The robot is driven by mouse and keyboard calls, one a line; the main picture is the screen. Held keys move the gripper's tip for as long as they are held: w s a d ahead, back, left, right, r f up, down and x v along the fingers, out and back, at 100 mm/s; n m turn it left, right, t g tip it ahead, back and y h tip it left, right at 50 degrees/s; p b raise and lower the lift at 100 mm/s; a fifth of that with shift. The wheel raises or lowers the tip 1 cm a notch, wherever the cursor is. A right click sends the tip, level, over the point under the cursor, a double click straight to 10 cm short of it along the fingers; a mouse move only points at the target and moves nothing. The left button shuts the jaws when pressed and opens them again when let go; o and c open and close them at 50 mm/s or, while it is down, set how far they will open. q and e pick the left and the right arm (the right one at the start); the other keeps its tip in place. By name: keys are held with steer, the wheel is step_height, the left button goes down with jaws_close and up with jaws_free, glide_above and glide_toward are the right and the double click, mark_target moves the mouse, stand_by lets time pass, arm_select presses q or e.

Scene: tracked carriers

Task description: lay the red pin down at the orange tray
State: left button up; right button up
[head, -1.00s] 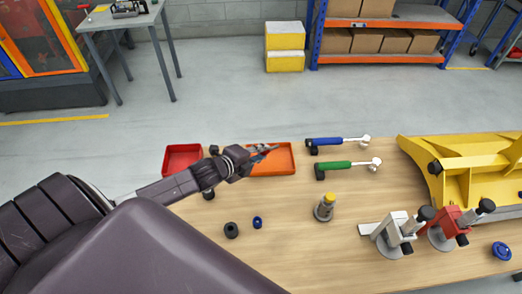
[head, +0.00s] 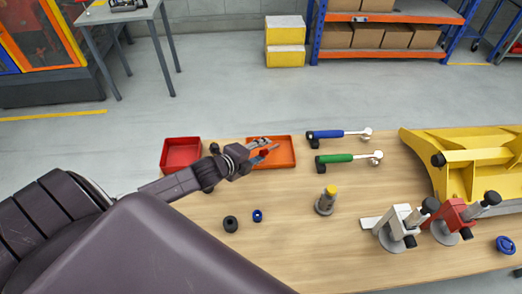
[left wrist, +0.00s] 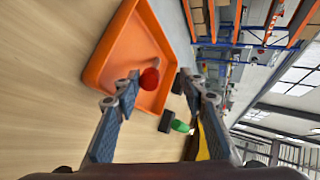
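The orange tray (head: 286,156) lies near the far edge of the wooden table, and it also fills the upper left of the left wrist view (left wrist: 120,45). The red pin (head: 263,153) shows small at the tray, by my left fingers. In the left wrist view the red pin (left wrist: 150,79) shows as a red round end over the tray, close to one fingertip. My left gripper (head: 272,145) is over the tray with its fingers spread; the gap also shows in the left wrist view (left wrist: 158,78). The pin's lower part is hidden. My right gripper is out of view.
A red tray (head: 181,153) stands left of the orange one. Blue (head: 338,134) and green (head: 348,157) handled tools lie to its right. A yellow-topped cylinder (head: 326,201), dark ring (head: 230,223), blue ring (head: 257,215) and yellow carrier (head: 475,165) share the table.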

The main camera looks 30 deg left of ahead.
arm_select(q)
steer(key=shift+s, duration=0.1)
steer(key=v, duration=1.2)
stand_by(0.6)
